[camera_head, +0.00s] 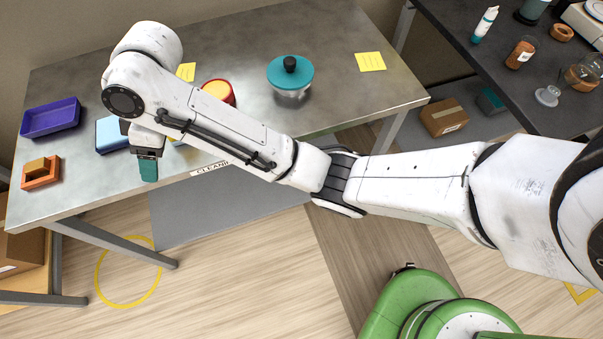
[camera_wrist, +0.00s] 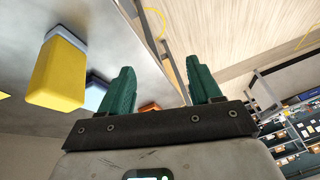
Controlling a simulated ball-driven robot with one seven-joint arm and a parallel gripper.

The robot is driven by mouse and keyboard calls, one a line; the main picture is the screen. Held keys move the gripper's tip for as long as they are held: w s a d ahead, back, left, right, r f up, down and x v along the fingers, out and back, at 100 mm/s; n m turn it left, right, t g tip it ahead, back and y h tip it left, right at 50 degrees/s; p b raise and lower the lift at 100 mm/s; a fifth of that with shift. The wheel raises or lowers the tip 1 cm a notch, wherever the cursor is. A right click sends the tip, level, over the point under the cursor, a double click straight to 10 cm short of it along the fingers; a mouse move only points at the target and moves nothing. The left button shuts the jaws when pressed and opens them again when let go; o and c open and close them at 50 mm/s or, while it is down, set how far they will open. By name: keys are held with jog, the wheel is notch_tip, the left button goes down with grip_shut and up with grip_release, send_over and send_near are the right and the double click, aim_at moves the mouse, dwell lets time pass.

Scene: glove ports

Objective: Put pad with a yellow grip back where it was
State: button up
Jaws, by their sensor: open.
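The pad with a yellow grip shows in the wrist view as a tall yellow block (camera_wrist: 58,78) on a pale grey-blue base, on the table and to the left of my fingers. In the head view my arm hides most of it. My gripper (camera_head: 148,170) has teal fingers and hangs near the table's front edge; it is apart from the pad. In the wrist view the two fingers (camera_wrist: 160,85) stand wide apart with nothing held between them.
A blue block (camera_head: 112,134) and an orange pad with a tan grip (camera_head: 41,172) are left of my gripper. A purple tray (camera_head: 50,118) lies behind. A red-and-yellow container (camera_head: 218,91), a teal-lidded pot (camera_head: 290,78) and a yellow note (camera_head: 370,62) are farther right. A white label marks the front edge.

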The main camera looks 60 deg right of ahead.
jog(key=s+d+f+m+h, duration=0.1)
jog(key=s+d+f+m, duration=0.2)
jog(key=s+f, duration=0.4)
jog(key=s+d+f+m, duration=0.3)
jog(key=s+f, duration=0.3)
jog(key=s, duration=0.3)
jog(key=s+d+f+m+h, duration=0.1)
jog(key=s+d+h, duration=0.1)
jog(key=s+d, duration=0.3)
jog(key=s+d+f+m+g+h, duration=0.1)
jog(key=s+d, duration=0.4)
jog(key=s, duration=0.5)
jog(key=shift+s+d+f+m+h, duration=0.25)
jog(key=shift+d+f+m+h, duration=0.05)
jog(key=shift+d+f+h, duration=0.15)
